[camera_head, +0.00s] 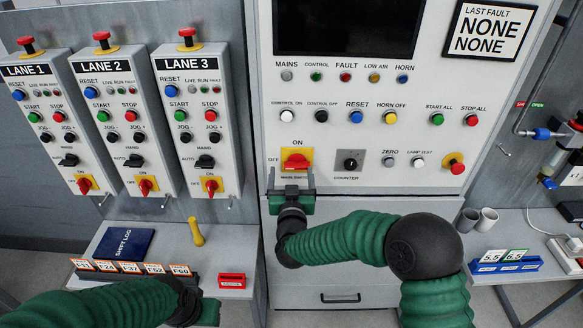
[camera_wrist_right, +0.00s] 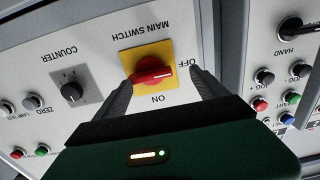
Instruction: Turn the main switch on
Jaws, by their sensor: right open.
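The main switch (camera_head: 296,161) is a red rotary handle on a yellow plate, low on the large grey panel. In the right wrist view, which is upside down, its handle (camera_wrist_right: 150,73) lies horizontal, with the end towards OFF; ON is a quarter turn away. My right gripper (camera_head: 292,180) is just below and in front of the switch.
Three lane boxes (camera_head: 205,130) with similar red-yellow switches hang to the left. The counter knob (camera_head: 350,161) is right of the main switch. A side table holds a blue shift log (camera_head: 124,243), a yellow handle (camera_head: 196,231) and number tags. Cups (camera_head: 478,219) stand at the right.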

